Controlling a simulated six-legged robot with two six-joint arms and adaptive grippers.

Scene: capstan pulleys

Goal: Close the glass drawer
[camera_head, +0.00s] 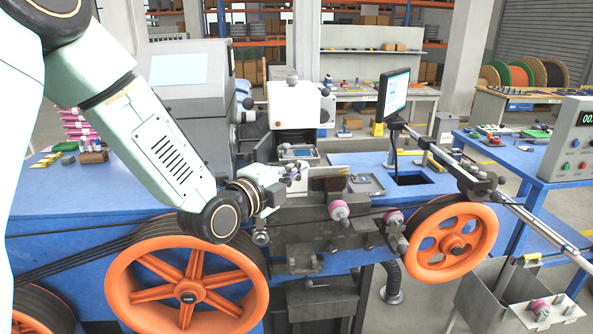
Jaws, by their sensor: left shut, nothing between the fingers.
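My left arm comes in from the left, and its gripper (290,174) is shut and empty above the blue machine bench (70,205), near its middle. Just right of the fingertips is a small dark, brownish box-like part with a shiny face (328,184). It may be the glass drawer, but I cannot tell for certain, nor how far it is open. The gripper appears close to it; whether they touch is unclear. My right gripper is not in view.
Orange pulleys (187,297) (452,243) stand at the bench front. A monitor (394,93) rises behind, beside a square opening in the bench. A long metal bar (535,228) slants down at the right. A grey bin (490,290) stands on the floor below.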

